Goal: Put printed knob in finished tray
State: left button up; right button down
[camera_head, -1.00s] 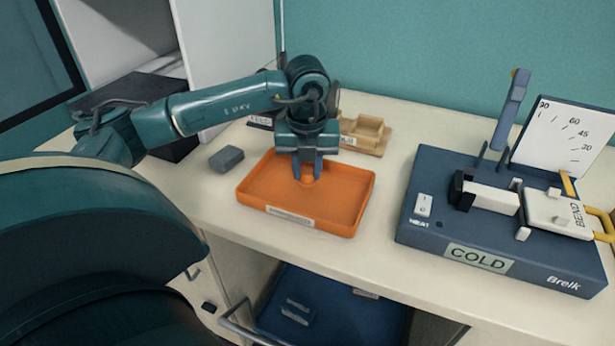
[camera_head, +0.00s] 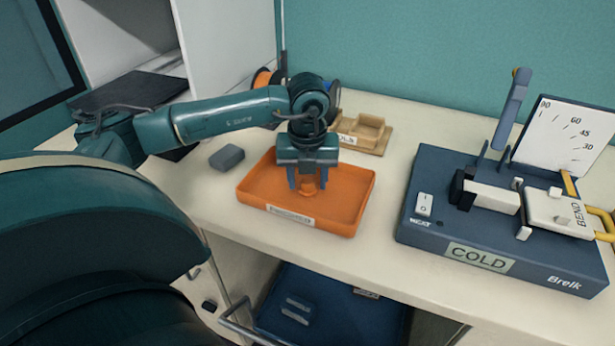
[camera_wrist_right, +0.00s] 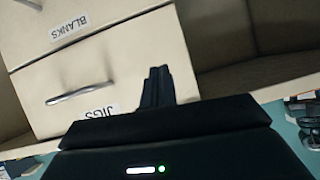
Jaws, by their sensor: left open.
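The orange finished tray (camera_head: 347,205) lies on the table, with a label on its front wall. The small orange printed knob (camera_head: 307,188) appears to rest on the tray floor, near its middle. My left gripper (camera_head: 307,186) points down into the tray. Its fingers stand open on either side of the knob, with gaps showing. Orange on orange makes the knob's outline hard to read. In the right wrist view, my right gripper (camera_wrist_right: 157,84) has its dark fingers together, with nothing visible between them, in front of drawers.
A grey block (camera_head: 227,157) lies left of the tray. A tan wooden holder (camera_head: 365,134) stands behind it. A blue bending machine (camera_head: 425,222) with a COLD sign fills the right side. Drawers labelled BLANKS and JIGS (camera_wrist_right: 80,95) show in the right wrist view.

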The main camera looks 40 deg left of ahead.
aim_at(308, 194)
pick_arm(q)
jog(key=shift+r, duration=0.15)
jog(key=shift+r, duration=0.25)
notch_tip(308, 194, up, 12)
jog(key=s+d, duration=0.1)
jog(key=shift+f, duration=0.25)
